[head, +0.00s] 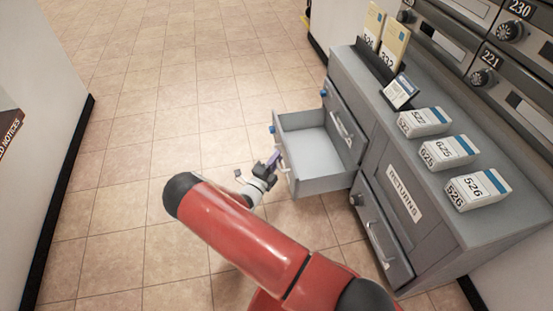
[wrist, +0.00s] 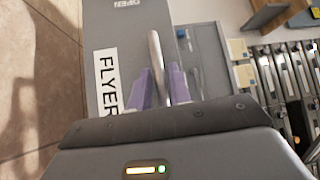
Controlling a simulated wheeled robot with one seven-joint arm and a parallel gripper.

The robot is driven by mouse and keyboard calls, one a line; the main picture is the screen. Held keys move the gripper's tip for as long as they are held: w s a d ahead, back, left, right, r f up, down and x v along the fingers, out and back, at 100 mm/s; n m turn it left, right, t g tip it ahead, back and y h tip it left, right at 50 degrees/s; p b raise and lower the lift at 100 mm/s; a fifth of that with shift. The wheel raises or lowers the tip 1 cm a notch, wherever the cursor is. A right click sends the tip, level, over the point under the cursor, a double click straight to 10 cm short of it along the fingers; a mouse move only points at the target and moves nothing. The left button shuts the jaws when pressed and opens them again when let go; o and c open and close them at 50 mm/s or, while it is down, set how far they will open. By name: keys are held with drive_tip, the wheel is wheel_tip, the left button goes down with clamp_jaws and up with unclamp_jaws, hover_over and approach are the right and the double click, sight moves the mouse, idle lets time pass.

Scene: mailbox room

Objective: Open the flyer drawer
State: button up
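The flyer drawer (head: 318,150) is a grey drawer pulled well out of the grey cabinet, and its inside looks empty. Its front panel (wrist: 105,38) carries a white label (wrist: 107,82) reading "FLYER", partly covered by my gripper, and the word "OPEN". My gripper (head: 276,160) is at the drawer's front. In the wrist view, its purple fingers (wrist: 163,88) lie on either side of the metal bar handle (wrist: 156,55) and look closed on it. The exact finger contact is partly hidden by the gripper body.
White card boxes (head: 478,190) and a flyer rack (head: 384,62) stand on top. Mailboxes (head: 490,55) line the wall behind. Tiled floor (head: 140,180) is clear on the left.

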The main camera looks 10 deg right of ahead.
drive_tip(key=v, duration=0.7)
drive_tip(key=shift+s+p, duration=0.2)
drive_tip(key=shift+p, duration=0.15)
drive_tip(key=shift+a, duration=0.15)
